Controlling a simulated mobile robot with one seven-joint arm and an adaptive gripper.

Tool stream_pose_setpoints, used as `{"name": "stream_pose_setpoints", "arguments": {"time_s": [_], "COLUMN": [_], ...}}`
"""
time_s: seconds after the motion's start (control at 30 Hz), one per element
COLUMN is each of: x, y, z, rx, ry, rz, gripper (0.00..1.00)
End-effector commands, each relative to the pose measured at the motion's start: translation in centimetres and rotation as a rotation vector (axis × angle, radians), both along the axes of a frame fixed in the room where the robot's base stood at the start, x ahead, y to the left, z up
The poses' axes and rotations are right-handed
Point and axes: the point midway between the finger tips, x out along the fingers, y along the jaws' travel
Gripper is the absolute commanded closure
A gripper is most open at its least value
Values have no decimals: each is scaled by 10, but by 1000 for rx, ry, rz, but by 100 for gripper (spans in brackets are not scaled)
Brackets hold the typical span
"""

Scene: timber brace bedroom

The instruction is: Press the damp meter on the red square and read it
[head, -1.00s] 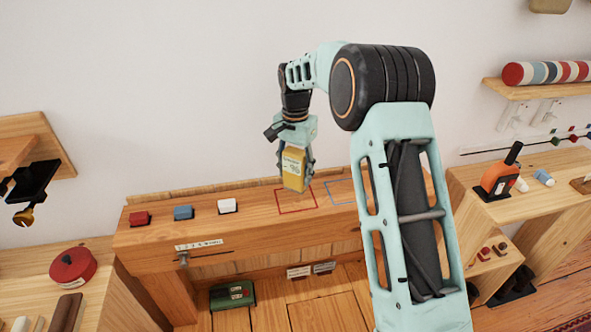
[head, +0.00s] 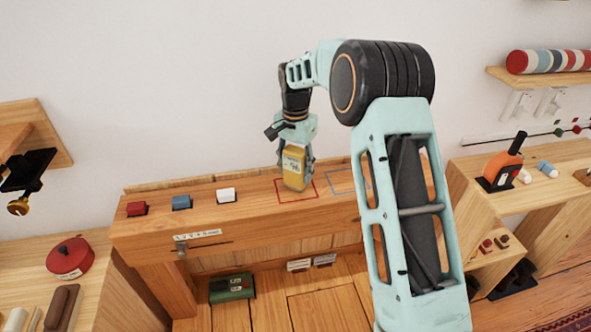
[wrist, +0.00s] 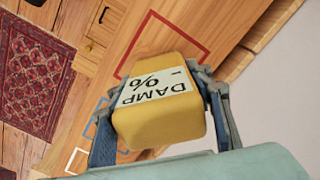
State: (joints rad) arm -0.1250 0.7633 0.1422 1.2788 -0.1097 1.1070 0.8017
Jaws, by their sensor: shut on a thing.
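The yellow damp meter (head: 295,170) is held upright in my gripper (head: 297,163), whose fingers are shut on its two sides. The meter also shows in the wrist view (wrist: 160,118), with a white label reading "DAMP %" and a dash. The red square (head: 316,187) is an outline on top of the wooden beam. In the head view the meter's lower end overlaps the middle of the red square. In the wrist view the red outline (wrist: 185,30) shows past the meter, which hides part of it. I cannot tell whether the meter touches the wood.
A blue outlined square (head: 333,187) lies right of the red one, partly behind my arm. The wall rises close behind the beam.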

Motion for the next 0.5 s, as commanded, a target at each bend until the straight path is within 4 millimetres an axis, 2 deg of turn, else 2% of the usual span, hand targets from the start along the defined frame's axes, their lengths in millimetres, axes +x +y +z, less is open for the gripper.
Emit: {"name": "stream_pose_setpoints", "arguments": {"time_s": [0.5], "x": [0], "y": [0], "z": [-5], "rx": [0], "ry": [-1], "rz": [0], "gripper": [77]}}
